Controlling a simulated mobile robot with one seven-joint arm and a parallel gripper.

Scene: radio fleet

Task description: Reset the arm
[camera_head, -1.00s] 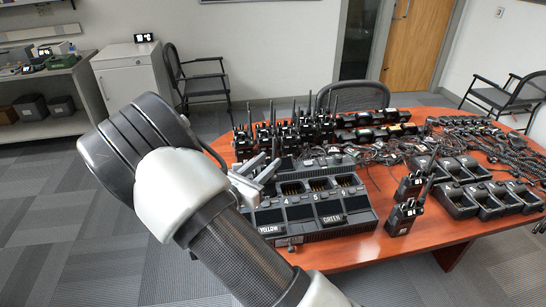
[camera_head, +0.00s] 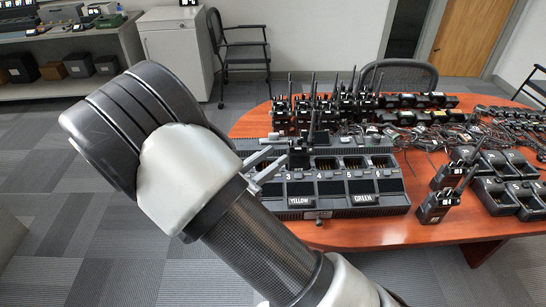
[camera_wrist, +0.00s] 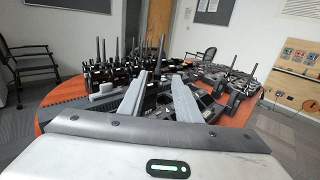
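My arm reaches up across the left of the head view. My gripper (camera_head: 275,160) is at the left end of a multi-slot charger (camera_head: 352,203) on the table. The gripper appears above or in front of the charger; the exact gap cannot be told. The charger carries YELLOW and GREEN labels and numbered slots. Its left part is partly hidden by my arm and fingers.
The red-brown table (camera_head: 400,236) holds a row of radios (camera_head: 325,112), two radios near the front (camera_head: 437,205), small chargers (camera_head: 497,195) and tangled cables. A chair (camera_head: 240,50) and a white cabinet (camera_head: 178,50) stand behind. Carpet at left is clear.

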